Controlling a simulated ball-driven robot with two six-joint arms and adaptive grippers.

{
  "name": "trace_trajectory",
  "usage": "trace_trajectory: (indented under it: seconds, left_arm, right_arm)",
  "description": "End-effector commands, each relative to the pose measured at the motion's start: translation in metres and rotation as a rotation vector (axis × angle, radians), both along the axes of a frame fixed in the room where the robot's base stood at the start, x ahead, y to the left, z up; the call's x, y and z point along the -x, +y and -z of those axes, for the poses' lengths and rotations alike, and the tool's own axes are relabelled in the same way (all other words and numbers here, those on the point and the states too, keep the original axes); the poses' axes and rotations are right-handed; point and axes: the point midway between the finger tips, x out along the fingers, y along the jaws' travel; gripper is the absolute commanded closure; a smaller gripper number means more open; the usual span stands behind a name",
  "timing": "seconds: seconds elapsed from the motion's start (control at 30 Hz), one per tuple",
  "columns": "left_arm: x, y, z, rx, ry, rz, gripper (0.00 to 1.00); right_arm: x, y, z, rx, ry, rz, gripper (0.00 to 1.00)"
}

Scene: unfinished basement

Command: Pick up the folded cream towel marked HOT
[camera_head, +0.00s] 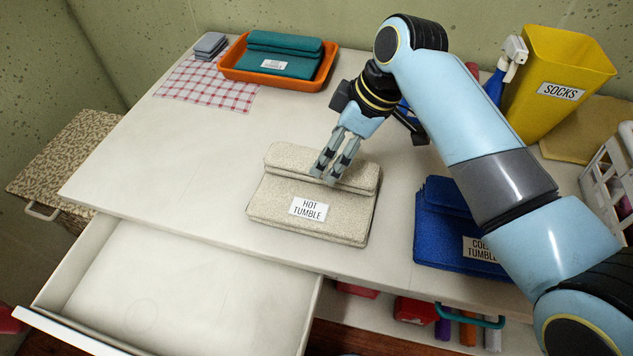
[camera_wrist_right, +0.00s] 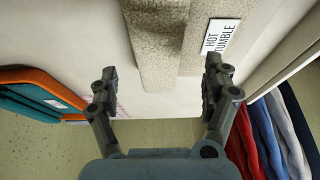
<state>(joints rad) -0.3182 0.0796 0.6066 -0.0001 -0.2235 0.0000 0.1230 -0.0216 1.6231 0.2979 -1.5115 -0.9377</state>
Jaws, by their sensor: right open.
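The folded cream towel (camera_head: 275,212) lies on the white tabletop near its front edge, its label reading HOT TUMBLE. A thicker folded roll runs along its back side. My right gripper (camera_head: 331,172) is over the right part of that roll, fingers pointing down at it; contact cannot be told. In the right wrist view the towel (camera_wrist_right: 160,45) lies ahead of the open, empty fingers (camera_wrist_right: 160,90), with the roll between them and the label by the right finger. My left gripper is not in view.
A blue folded towel (camera_head: 436,224) lies to the right, partly behind my arm. An orange tray (camera_head: 325,72) with a teal towel stands at the back, beside a checked cloth (camera_head: 195,90). A yellow SOCKS bin (camera_head: 560,65) is back right. An open drawer (camera_head: 170,290) juts out in front.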

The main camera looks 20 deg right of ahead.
Motion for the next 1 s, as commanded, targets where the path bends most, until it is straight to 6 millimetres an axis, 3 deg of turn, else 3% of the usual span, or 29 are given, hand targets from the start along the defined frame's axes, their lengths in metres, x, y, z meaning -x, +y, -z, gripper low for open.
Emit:
trace_trajectory:
  seconds: [0.37, 0.63, 1.0]
  left_arm:
    - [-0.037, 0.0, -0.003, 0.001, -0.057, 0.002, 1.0]
    - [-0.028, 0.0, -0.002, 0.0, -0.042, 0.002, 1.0]
    - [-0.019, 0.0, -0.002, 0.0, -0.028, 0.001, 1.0]
  right_arm:
    - [-0.011, 0.013, 0.046, 0.001, 0.001, 0.0, 0.17]
    - [-0.012, 0.013, 0.049, 0.001, 0.0, 0.0, 0.19]
    - [-0.011, 0.013, 0.049, 0.002, -0.001, 0.001, 0.67]
